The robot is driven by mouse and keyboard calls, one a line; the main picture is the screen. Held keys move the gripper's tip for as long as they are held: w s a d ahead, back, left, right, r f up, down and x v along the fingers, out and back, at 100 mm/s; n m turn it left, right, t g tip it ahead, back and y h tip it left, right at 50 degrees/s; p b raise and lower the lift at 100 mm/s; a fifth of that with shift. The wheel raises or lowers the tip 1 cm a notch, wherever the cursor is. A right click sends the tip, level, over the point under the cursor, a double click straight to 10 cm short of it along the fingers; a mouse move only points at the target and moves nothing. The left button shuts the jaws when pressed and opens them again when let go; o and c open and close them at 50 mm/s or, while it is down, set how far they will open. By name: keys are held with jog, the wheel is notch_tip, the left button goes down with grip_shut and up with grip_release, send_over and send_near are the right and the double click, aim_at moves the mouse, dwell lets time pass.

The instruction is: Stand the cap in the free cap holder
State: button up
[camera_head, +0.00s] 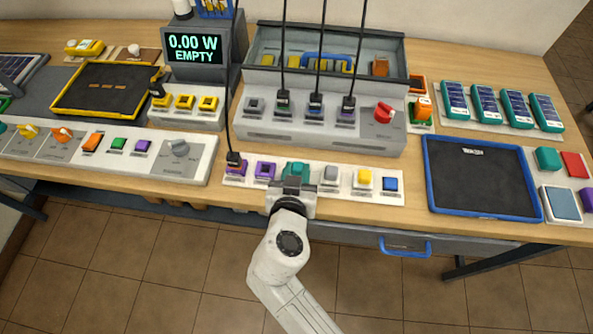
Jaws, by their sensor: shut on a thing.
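My gripper (293,185) is over the white strip (312,198) at the table's front edge, shut on a teal cap (296,168). The cap is at the strip, between a purple piece (265,170) and a grey piece (331,173). I cannot tell whether it rests in a holder or is just above one, as my gripper hides its near side and base. A yellow piece (363,178) and a blue piece (390,184) sit farther right on the strip. No clearly free cap holder can be made out.
A black plug on a cable (233,158) stands at the strip's left end. A grey station (320,128) with hanging cables and a red knob (384,112) stands behind. A blue-rimmed black tray (480,180) lies right. A drawer with a blue handle (405,247) is below.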

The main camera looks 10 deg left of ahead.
jog(key=o, duration=0.7)
jog(key=shift+o, duration=0.2)
jog(key=p+v, duration=0.2)
jog(key=v, duration=0.9)
dwell(0.7)
